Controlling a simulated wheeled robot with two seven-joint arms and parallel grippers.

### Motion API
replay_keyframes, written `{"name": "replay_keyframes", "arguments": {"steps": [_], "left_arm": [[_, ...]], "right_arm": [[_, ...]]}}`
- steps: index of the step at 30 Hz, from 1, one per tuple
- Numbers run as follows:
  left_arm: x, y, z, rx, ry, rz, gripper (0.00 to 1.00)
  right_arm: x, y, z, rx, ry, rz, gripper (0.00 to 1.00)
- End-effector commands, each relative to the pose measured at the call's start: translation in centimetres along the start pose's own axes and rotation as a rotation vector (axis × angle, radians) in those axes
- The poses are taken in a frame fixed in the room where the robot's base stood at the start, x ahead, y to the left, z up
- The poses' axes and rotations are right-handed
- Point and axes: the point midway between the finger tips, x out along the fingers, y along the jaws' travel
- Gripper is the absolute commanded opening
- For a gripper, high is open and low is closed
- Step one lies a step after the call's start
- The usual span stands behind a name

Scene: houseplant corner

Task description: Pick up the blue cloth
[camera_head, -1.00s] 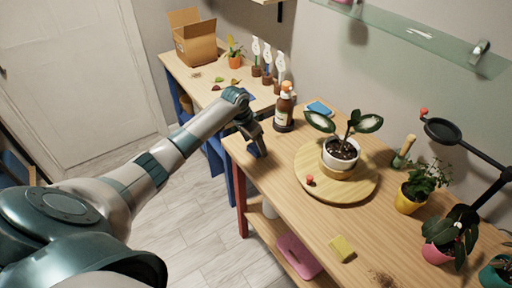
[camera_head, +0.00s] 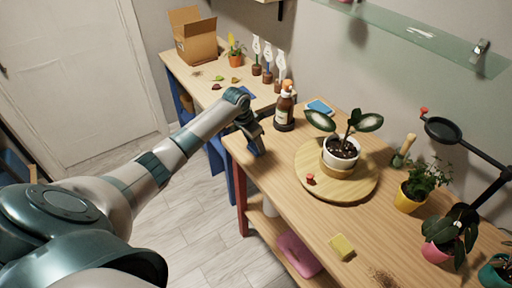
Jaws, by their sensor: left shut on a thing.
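My left gripper (camera_head: 254,146) is over the left edge of the wooden table (camera_head: 290,225), pointing down. It is shut on a small dark blue piece, which looks like the blue cloth (camera_head: 256,151). The cloth is mostly hidden by the fingers, and I cannot tell whether it touches the table top. A flat, lighter blue item (camera_head: 320,107) lies farther back, behind the brown bottle. My right gripper is not in view.
The brown bottle (camera_head: 285,112) stands close to the right of my left gripper. A round board (camera_head: 309,190) with a potted plant (camera_head: 341,152) is farther right. A yellow sponge (camera_head: 341,246) lies near the front edge. The table's left front is clear.

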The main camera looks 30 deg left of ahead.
Motion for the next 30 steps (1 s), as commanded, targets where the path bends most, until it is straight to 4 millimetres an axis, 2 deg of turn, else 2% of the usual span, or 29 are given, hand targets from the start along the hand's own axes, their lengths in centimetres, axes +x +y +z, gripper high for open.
{"name": "replay_keyframes", "arguments": {"steps": [8,15,30], "left_arm": [[-0.7,-0.1,-0.3,0.001,0.002,0.0,0.3],[-3.6,-0.1,-1.2,0.002,0.004,-0.002,0.3],[-7.5,8.0,-7.2,0.003,0.004,0.001,0.3]], "right_arm": [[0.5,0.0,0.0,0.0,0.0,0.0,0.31],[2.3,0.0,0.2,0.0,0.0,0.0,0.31],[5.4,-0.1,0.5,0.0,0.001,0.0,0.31]]}}
